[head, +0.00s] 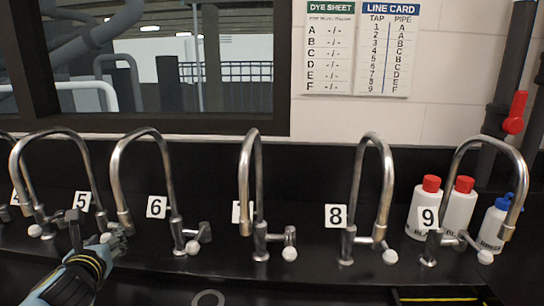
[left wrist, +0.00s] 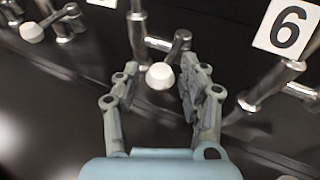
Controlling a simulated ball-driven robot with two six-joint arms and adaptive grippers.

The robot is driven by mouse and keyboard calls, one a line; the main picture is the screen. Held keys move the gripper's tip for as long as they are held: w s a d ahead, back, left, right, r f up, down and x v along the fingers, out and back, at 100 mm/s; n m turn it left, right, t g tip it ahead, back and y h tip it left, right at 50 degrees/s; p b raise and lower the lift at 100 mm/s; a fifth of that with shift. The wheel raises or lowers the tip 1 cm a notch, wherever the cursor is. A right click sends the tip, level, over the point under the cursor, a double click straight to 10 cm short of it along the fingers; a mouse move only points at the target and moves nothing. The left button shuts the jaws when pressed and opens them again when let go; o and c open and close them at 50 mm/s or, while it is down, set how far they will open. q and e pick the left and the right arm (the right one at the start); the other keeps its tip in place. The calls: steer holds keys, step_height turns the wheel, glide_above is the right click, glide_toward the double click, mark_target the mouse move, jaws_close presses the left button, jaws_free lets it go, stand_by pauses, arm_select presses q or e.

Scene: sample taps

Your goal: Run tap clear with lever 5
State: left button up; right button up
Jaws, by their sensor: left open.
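Lever 5 shows in the left wrist view as a short metal arm with a white ball knob (left wrist: 160,75). Its tap post (left wrist: 137,30) stands just behind it. In the head view the number 5 card (head: 82,200) is beside the curved tap spout (head: 62,132). My left gripper (head: 112,240) is at lever 5 and partly hides it. In the left wrist view my left gripper (left wrist: 163,92) is open, with one finger on each side of the knob and gaps visible. My right gripper is not in view.
Tap 6 (head: 175,205) stands to the right, its card (left wrist: 287,28) near my gripper. Another lever's white knob (left wrist: 32,32) is to the left. Taps 8 and 9, bottles (head: 458,212), a dye sheet (head: 331,48) and a line card (head: 391,48) are farther right.

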arm_select(q)
steer(key=shift+w, duration=0.15)
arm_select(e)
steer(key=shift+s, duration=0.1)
arm_select(q)
steer(key=shift+d, duration=0.15)
steer(key=shift+w+d+b, duration=0.15)
steer(key=shift+w+d, duration=0.2)
steer(key=shift+d, duration=0.65)
steer(key=shift+w+d+b, duration=0.1)
steer(key=shift+w+d, duration=0.25)
steer(key=shift+d, duration=0.6)
steer(key=shift+w+d+b, duration=0.15)
steer(key=shift+w+d, duration=0.2)
steer(key=shift+d, duration=0.65)
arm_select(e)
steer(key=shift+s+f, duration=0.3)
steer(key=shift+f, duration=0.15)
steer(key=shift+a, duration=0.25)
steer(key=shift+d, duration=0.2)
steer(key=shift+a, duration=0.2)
